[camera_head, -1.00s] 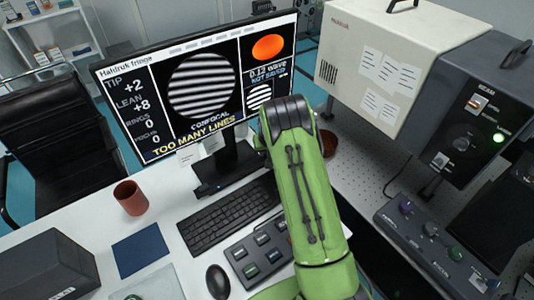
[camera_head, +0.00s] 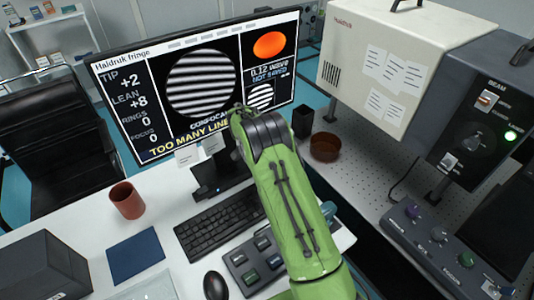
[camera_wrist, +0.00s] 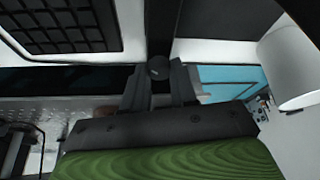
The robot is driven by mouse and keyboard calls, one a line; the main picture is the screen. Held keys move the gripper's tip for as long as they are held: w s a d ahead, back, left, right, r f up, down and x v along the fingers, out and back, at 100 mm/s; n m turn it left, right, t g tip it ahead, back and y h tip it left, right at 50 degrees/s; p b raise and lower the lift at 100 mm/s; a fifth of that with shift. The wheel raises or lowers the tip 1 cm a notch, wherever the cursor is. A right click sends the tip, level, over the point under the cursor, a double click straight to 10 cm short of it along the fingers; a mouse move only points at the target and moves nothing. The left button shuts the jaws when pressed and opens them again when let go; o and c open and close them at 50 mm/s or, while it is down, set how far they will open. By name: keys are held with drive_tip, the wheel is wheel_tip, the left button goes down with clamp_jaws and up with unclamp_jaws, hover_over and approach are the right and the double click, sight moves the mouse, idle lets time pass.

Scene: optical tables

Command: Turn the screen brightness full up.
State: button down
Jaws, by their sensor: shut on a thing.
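The screen (camera_head: 130,95) stands on the white desk in the head view. It is lit and shows striped fringes and "TOO MANY LINES" in yellow. My green forearm crosses its lower right part, and my gripper's fingers are hidden there. In the wrist view my gripper (camera_wrist: 158,84) has its two dark fingers close together around a small round dark knob (camera_wrist: 158,68). The knob sits between the fingertips; any mark on it is too small to read. I cannot tell from the head view where on the screen the knob sits.
A keyboard (camera_head: 218,222), a mouse (camera_head: 215,285), a button pad (camera_head: 255,262) and a red-brown cup (camera_head: 127,200) are on the desk. A brown bowl (camera_head: 325,147) and a black holder (camera_head: 303,121) stand right of my arm. A cream instrument box (camera_head: 370,60) is behind them.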

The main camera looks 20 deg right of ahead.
drive_tip(key=shift+m+g, duration=0.3)
drive_tip(key=shift+m, duration=0.7)
drive_tip(key=c, duration=0.9)
unclamp_jaws()
drive_tip(key=shift+a+r, duration=0.1)
drive_tip(key=shift+r, duration=0.15)
drive_tip(key=s+a, duration=0.1)
drive_tip(key=a, duration=0.3)
drive_tip(key=s+a, duration=0.1)
drive_tip(key=a, duration=0.3)
drive_tip(key=s+a, duration=0.1)
drive_tip(key=a, duration=0.3)
drive_tip(key=shift+s+r+p, duration=0.1)
drive_tip(key=shift+r+p, duration=0.2)
drive_tip(key=shift+p, duration=0.05)
drive_tip(key=shift+d, duration=0.1)
